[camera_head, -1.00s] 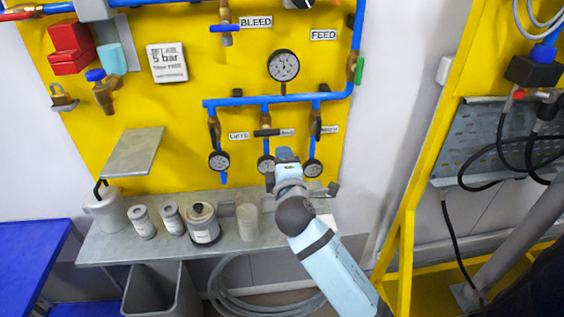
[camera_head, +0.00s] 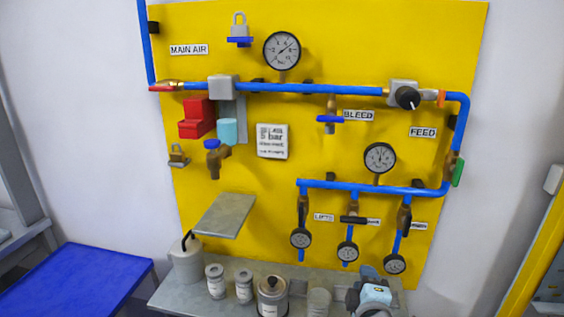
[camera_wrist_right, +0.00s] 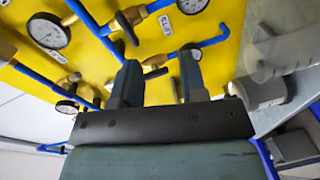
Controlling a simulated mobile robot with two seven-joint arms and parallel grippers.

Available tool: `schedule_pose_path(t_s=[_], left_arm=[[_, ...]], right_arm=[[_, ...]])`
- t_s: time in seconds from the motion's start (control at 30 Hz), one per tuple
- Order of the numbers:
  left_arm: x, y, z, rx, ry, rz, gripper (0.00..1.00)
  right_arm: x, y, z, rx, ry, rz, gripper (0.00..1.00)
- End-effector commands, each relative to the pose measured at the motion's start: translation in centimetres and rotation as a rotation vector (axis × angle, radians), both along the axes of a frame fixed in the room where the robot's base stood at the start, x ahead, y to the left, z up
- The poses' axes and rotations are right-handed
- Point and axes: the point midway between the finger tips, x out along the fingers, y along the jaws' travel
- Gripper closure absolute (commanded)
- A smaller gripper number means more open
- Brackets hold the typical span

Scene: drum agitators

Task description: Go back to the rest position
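My right gripper (camera_head: 369,272) shows at the bottom of the head view, in front of the shelf and below the small gauges. In the right wrist view its two fingers (camera_wrist_right: 160,80) stand apart, with the yellow panel (camera_wrist_right: 215,20) and blue pipes visible between and beyond them. Nothing is held between them. My left gripper is not in view.
The yellow panel (camera_head: 310,60) carries blue pipes, valves and a pressure gauge (camera_head: 282,50). The grey shelf (camera_head: 175,292) holds a white canister (camera_head: 186,262), a lidded pot (camera_head: 272,297) and small jars. A blue table (camera_head: 80,285) stands at left.

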Motion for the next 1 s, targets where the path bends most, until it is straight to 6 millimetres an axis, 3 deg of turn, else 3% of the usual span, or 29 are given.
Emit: schedule_pose_path(t_s=[0.1,0.23,0.4,0.5,0.63,0.83,0.93,1.0], left_arm=[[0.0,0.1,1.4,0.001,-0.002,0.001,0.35],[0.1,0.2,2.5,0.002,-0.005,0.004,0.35],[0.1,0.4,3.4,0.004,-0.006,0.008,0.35],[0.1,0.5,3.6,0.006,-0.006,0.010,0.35],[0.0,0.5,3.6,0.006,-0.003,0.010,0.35],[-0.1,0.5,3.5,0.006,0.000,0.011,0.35],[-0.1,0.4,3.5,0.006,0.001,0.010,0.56],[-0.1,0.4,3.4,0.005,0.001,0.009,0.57]], right_arm=[[-4.9,0.8,-6.8,0.270,0.127,0.059,0.61],[-11.9,1.7,-13.3,0.634,0.263,0.066,0.61],[-20.5,2.3,-18.3,1.036,0.394,-0.008,0.61],[-23.7,2.4,-19.7,1.189,0.433,-0.060,0.61],[-25.8,2.5,-20.5,1.288,0.456,-0.098,0.61],[-26.0,2.5,-20.6,1.305,0.457,-0.104,0.61],[-26.0,2.5,-20.6,1.303,0.458,-0.103,0.61],[-26.0,2.5,-20.6,1.303,0.458,-0.102,0.61]])
